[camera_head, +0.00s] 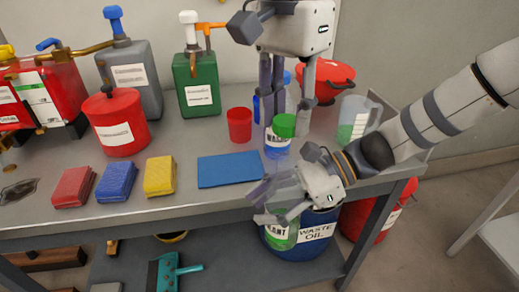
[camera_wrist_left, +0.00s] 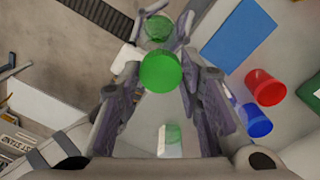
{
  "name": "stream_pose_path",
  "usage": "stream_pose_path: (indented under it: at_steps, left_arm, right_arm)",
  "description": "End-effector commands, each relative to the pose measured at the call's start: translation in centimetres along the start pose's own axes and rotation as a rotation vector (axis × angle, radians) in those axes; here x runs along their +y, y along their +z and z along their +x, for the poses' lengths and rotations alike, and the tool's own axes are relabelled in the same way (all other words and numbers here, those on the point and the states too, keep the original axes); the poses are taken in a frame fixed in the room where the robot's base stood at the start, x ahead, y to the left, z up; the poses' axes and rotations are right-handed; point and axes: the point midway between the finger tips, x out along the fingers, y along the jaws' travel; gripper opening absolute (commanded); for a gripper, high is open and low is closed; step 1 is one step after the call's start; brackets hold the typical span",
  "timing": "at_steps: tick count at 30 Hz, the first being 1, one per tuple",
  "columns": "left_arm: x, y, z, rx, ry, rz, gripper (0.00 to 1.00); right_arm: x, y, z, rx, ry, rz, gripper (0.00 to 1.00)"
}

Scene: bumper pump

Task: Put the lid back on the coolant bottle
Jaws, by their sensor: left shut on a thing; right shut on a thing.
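The green lid (camera_head: 284,124) is between the fingertips of my left gripper (camera_head: 287,118), which is shut on it and points down. In the left wrist view the lid (camera_wrist_left: 160,70) fills the gap between the tips. The coolant bottle (camera_head: 283,238), with green contents and a partly covered label, is held by my right gripper (camera_head: 275,205), which is shut around its upper part at the table's front edge. The lid is apart from the bottle, higher and farther back. In the left wrist view the bottle (camera_wrist_left: 158,27) lies just beyond the lid.
A red cup (camera_head: 239,125), a blue mat (camera_head: 230,170), and a measuring jug (camera_head: 356,120) are nearby. A blue waste oil drum (camera_head: 318,235) sits below the table edge. Several sponges and cans occupy the left.

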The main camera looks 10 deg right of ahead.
Motion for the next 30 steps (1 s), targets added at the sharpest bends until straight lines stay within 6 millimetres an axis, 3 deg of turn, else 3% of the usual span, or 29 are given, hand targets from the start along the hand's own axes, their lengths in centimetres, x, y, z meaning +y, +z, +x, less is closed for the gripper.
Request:
stream_pose_path:
  at_steps: [12, 22, 30]
  left_arm:
    - [0.5, -0.1, -0.2, -0.004, -0.003, 0.018, 0.24]
    - [0.5, -0.1, 2.9, -0.004, -0.002, 0.016, 0.24]
    - [0.4, -0.1, 3.7, -0.002, -0.002, 0.015, 0.24]
  right_arm:
    - [0.0, 0.1, 0.0, -0.001, 0.0, -0.001, 0.0]
    - [0.0, 0.1, 0.0, -0.001, 0.0, -0.001, 0.0]
    - [0.0, 0.1, 0.0, -0.001, 0.0, -0.001, 0.0]
